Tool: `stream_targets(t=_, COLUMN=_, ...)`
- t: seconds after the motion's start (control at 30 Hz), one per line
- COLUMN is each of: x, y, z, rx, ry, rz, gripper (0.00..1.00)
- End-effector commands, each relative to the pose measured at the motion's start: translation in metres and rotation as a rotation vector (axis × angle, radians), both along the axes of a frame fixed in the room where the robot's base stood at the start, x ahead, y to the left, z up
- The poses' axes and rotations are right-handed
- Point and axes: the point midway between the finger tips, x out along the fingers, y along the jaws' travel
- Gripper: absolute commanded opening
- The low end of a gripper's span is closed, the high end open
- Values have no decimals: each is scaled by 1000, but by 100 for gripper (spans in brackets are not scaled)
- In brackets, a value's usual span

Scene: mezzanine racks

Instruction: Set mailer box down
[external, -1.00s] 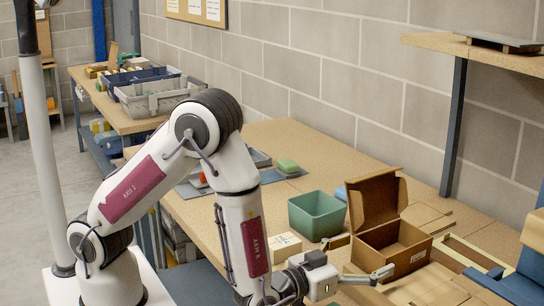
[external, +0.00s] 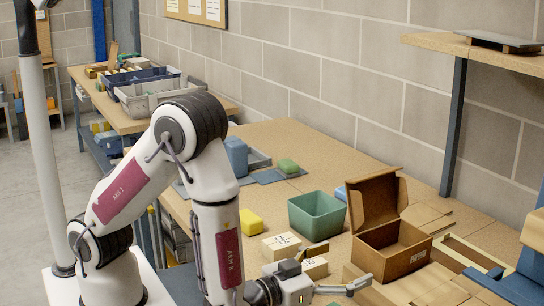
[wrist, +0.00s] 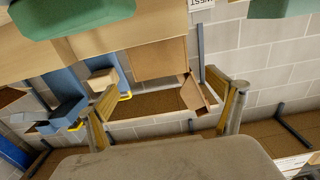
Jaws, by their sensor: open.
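The mailer box (external: 393,252) is a brown cardboard box standing upright on the bench, its lid (external: 374,200) raised at the back. It looks empty inside as far as I can see. My gripper (external: 362,284) is low in front and to the left of the box, apart from it. Only one finger shows clearly in the external view. In the wrist view my gripper (wrist: 168,108) has its two fingers wide apart with nothing held between them. Brown cardboard surfaces show beyond them, but I cannot tell surely which belong to the mailer box.
A green bin (external: 317,216) stands just left of the box. Small pale boxes (external: 281,246) and a yellow block (external: 250,221) lie left of it. Flat cardboard (external: 425,285) lies in front. A blue rack (external: 525,275) is at the right.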

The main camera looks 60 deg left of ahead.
Motion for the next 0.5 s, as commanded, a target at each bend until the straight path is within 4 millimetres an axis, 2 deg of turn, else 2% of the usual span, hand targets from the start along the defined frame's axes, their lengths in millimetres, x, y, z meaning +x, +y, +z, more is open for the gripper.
stream_targets(t=0.33, x=1, y=0, z=0, rx=-4, ry=5, rz=0, gripper=93)
stream_targets(t=0.5, x=8, y=3, z=2, rx=-31, ry=40, rz=-1, gripper=93)
